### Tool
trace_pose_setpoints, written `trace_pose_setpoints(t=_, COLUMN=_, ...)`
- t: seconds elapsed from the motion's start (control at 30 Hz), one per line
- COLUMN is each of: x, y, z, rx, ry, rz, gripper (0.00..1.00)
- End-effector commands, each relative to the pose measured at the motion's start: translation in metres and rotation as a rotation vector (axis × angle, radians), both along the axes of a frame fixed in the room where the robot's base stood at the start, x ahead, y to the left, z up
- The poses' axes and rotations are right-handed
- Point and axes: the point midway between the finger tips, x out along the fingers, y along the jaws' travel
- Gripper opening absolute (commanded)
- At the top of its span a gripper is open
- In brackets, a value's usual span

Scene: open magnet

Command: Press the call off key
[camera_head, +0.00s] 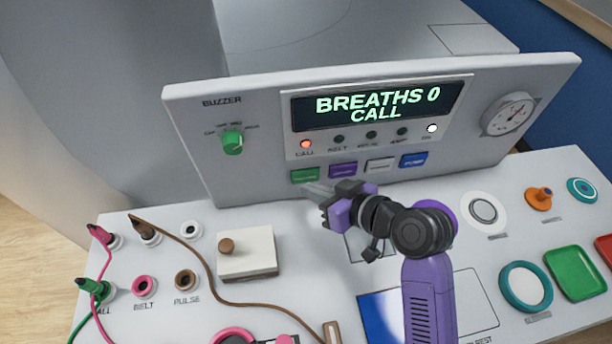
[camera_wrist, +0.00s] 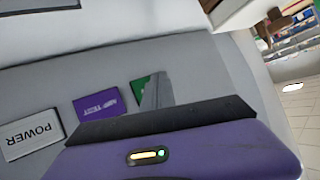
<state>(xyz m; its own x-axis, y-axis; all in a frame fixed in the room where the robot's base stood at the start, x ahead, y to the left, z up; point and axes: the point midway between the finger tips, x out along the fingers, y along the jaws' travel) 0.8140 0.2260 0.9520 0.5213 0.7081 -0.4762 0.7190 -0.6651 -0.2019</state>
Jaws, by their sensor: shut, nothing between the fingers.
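A green key (camera_head: 305,175) is at the left end of a row of keys low on the upright panel. Its label is too small to read. My gripper (camera_head: 308,188) is shut and empty, with its fingertips close below and in front of this key. In the wrist view the green key (camera_wrist: 139,86) is partly hidden behind the shut grey fingers (camera_wrist: 157,92). I cannot tell whether they touch it. The display (camera_head: 378,104) reads "BREATHS 0 CALL". The lamp above "CALL" (camera_head: 306,144) glows red-orange.
Purple (camera_head: 343,170), white (camera_head: 380,165) and blue (camera_head: 414,159) keys stand right of the green one. A green knob (camera_head: 233,143) is on the panel's left. A cream block (camera_head: 247,253), sockets and a brown cable (camera_head: 206,266) lie on the desk, left of my arm.

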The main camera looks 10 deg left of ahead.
Motion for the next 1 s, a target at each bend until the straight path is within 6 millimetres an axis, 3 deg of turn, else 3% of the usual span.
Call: trace_pose_setpoints(t=1.0, x=0.0110, y=0.0032, z=0.0003, rx=0.000, ry=0.000, rz=0.000, gripper=0.00)
